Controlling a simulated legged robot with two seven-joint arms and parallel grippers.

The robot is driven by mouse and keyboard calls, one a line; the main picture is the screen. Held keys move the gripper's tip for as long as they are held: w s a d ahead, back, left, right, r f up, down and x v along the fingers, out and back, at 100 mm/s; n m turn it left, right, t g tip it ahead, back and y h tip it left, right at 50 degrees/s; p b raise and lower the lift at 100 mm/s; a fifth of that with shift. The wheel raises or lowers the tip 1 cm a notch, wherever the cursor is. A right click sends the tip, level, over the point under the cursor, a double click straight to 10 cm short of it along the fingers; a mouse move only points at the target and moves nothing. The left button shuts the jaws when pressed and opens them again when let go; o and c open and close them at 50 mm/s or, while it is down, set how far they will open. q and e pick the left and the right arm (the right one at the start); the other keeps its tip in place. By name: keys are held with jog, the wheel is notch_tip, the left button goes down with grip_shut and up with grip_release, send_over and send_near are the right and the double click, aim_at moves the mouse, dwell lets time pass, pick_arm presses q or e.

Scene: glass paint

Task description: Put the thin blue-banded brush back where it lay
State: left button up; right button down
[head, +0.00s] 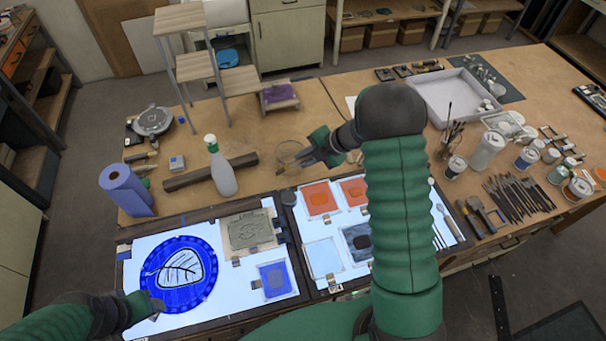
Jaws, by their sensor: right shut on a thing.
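My right gripper (311,150) reaches over the middle of the table, at the right side of a round clear glass jar (289,152). It is shut on a thin thing that is mostly hidden by the fingers, which seems to be the brush; no blue band can be made out. Several thin brushes (438,236) lie side by side at the right edge of the right light panel (335,283), partly behind my right arm.
Several dark tools (517,194), cups and a brush holder (447,143) crowd the right. A white tray (455,92) lies behind.

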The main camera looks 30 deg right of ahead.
jog(key=m+y, duration=0.2)
jog(key=m, duration=0.2)
jog(key=shift+f, duration=0.1)
jog(key=shift+m+t+y, duration=0.4)
jog(key=shift+m+y, duration=0.1)
jog(key=shift+m, duration=0.6)
jog(key=m+t+y, duration=0.1)
jog(key=m, duration=0.3)
jog(key=m+t+y, duration=0.1)
jog(key=m, duration=0.1)
jog(key=shift+m, duration=0.4)
